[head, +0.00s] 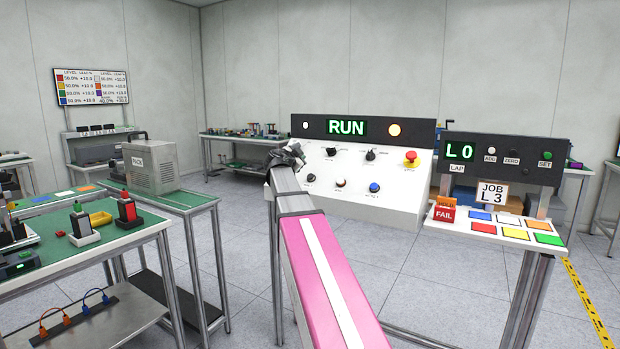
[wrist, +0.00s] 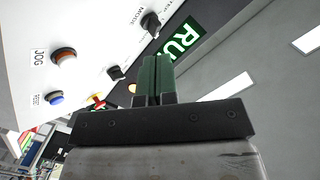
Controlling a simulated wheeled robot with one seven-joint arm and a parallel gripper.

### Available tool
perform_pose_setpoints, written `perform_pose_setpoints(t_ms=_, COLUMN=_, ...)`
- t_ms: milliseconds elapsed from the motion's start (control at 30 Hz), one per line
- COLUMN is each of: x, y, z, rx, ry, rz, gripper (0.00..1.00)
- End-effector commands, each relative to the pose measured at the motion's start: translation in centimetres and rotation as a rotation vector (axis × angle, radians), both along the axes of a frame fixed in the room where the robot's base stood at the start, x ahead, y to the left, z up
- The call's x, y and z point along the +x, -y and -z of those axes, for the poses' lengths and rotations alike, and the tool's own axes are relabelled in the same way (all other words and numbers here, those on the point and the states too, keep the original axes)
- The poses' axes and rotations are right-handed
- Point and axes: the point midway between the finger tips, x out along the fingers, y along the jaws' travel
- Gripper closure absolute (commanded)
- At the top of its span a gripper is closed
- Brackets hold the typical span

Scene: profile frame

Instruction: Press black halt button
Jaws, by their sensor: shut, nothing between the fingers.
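The white sloped control panel (head: 390,205) stands in front of me with a green RUN display (head: 346,127) above it. A small black control (head: 311,178) sits at its lower left, and black knobs (head: 371,154) sit in its upper row. My gripper (head: 288,156) is at the panel's upper left edge. In the wrist view its fingers (wrist: 156,78) are together and empty, pointing toward the RUN display; contact with the panel cannot be told.
The panel also carries a red mushroom button (head: 411,158) and a blue button (head: 374,188). A second station with an L 0 display (head: 460,151) and coloured pads stands right. A green-topped bench (head: 100,240) stands left.

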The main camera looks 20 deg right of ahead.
Motion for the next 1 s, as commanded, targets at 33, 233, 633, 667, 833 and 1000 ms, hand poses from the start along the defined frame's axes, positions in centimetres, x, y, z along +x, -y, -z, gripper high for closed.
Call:
perform_pose_setpoints(t_ms=33, x=0.1, y=0.1, z=-0.5, rx=-0.001, ry=0.013, rz=0.001, gripper=1.0)
perform_pose_setpoints(t_ms=233, x=0.1, y=0.1, z=-0.7, rx=0.0, ry=0.023, rz=0.001, gripper=1.0)
perform_pose_setpoints(t_ms=633, x=0.7, y=0.8, z=0.4, rx=-0.001, ry=0.018, rz=0.002, gripper=1.0)
perform_pose_setpoints(t_ms=667, x=0.8, y=0.9, z=0.6, rx=-0.001, ry=0.018, rz=0.002, gripper=1.0)
perform_pose_setpoints(t_ms=833, x=1.6, y=2.1, z=2.3, rx=0.0, ry=0.017, rz=0.003, gripper=1.0)
perform_pose_setpoints(t_ms=1000, x=2.5, y=3.1, z=3.9, rx=0.0, ry=0.018, rz=0.001, gripper=1.0)
